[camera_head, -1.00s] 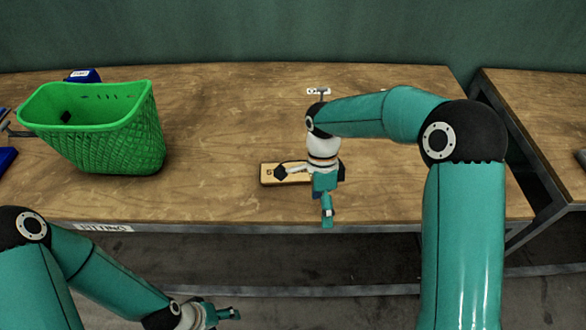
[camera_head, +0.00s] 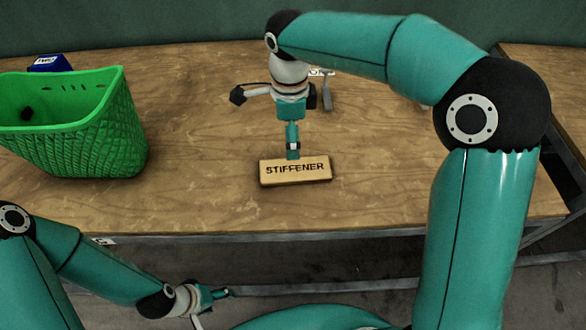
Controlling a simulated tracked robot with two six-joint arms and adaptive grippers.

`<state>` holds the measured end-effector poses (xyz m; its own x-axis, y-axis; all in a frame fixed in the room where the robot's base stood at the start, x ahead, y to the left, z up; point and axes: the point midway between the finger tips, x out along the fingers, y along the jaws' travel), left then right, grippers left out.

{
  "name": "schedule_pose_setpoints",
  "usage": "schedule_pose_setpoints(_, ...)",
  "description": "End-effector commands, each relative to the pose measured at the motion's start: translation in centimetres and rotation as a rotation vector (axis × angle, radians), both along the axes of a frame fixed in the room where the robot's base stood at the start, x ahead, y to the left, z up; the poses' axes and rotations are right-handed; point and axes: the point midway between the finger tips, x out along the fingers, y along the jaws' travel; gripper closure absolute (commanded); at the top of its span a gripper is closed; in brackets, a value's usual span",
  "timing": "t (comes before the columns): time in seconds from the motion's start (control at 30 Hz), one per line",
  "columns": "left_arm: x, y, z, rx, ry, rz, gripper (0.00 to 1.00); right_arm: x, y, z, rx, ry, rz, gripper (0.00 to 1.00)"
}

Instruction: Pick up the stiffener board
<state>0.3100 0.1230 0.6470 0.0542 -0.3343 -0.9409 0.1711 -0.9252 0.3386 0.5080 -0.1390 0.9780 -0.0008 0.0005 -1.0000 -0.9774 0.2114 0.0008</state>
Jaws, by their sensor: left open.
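The stiffener board (camera_head: 296,172) is a small tan wooden block lettered "STIFFENER". My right gripper (camera_head: 293,152) points down at the board's back edge, seen edge-on as one narrow finger shape. I cannot tell whether it touches the board or how far its jaws are apart. My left gripper (camera_head: 222,293) is open and empty, low in front of the table and well away from the board.
A green basket (camera_head: 75,130) stands on the table (camera_head: 200,180) at the left, with a blue box (camera_head: 50,64) behind it. A small metal tool (camera_head: 327,95) and a white label lie behind my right wrist. The tabletop between basket and board is clear.

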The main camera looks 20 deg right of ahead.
Motion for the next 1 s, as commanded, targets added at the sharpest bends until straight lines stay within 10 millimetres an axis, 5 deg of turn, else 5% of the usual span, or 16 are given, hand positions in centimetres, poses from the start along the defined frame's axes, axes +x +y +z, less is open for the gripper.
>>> schedule_pose_setpoints(0.2,0.0,0.0,0.0,0.0,0.0,0.0,0.35,-0.1,-0.3,-4.2,-0.001,0.003,-0.005,0.0)
schedule_pose_setpoints(1.0,0.0,0.0,0.9,0.0,-0.001,0.0,0.35,-0.6,-1.1,-10.8,0.001,0.0,-0.008,0.0)
